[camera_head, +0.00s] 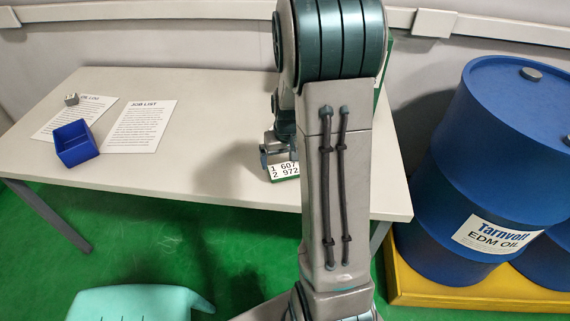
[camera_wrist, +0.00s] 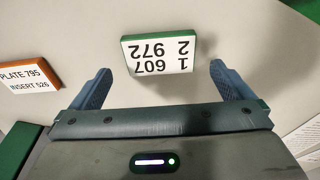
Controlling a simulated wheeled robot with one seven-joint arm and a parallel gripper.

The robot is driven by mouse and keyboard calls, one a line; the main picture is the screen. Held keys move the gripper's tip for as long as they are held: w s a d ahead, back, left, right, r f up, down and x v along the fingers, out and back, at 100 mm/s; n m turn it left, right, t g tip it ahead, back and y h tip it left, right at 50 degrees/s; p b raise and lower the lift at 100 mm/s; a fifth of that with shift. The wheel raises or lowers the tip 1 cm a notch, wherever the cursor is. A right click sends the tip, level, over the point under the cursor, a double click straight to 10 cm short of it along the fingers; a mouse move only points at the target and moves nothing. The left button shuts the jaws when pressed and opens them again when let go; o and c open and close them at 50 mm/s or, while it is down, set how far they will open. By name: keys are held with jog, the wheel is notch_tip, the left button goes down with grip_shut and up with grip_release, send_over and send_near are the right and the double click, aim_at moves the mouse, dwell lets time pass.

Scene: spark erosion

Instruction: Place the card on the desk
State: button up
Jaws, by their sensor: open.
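A white card (camera_head: 284,171) with a green edge and the black numbers "1 607 / 2 972" is on the desk (camera_head: 225,110), partly hidden by my arm in the head view. In the wrist view the same card (camera_wrist: 158,53) appears upside down, just beyond and between my fingertips. My gripper (camera_wrist: 160,72) is open, with one finger on each side and a gap to the card. In the head view my gripper (camera_head: 277,158) is low over the desk beside the card, mostly behind my arm.
A blue bin (camera_head: 76,143), two printed sheets (camera_head: 140,126) and a small grey block (camera_head: 71,99) are on the desk's left. Blue drums (camera_head: 490,150) stand on a yellow pallet (camera_head: 480,289) at right. A turquoise seat (camera_head: 138,303) is in front.

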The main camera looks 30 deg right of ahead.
aim_at(287, 175)
notch_tip(287, 175, up, 7)
jog(key=s, duration=0.1)
jog(key=s+a+r+n, duration=0.1)
jog(key=s+a+r, duration=0.3)
jog(key=s+a, duration=0.3)
jog(key=s+a+r+n, duration=0.1)
jog(key=s+a+r, duration=0.2)
jog(key=s+a, duration=0.4)
jog(key=s, duration=0.3)
jog(key=shift+r+t, duration=0.3)
jog(key=shift+r, duration=0.05)
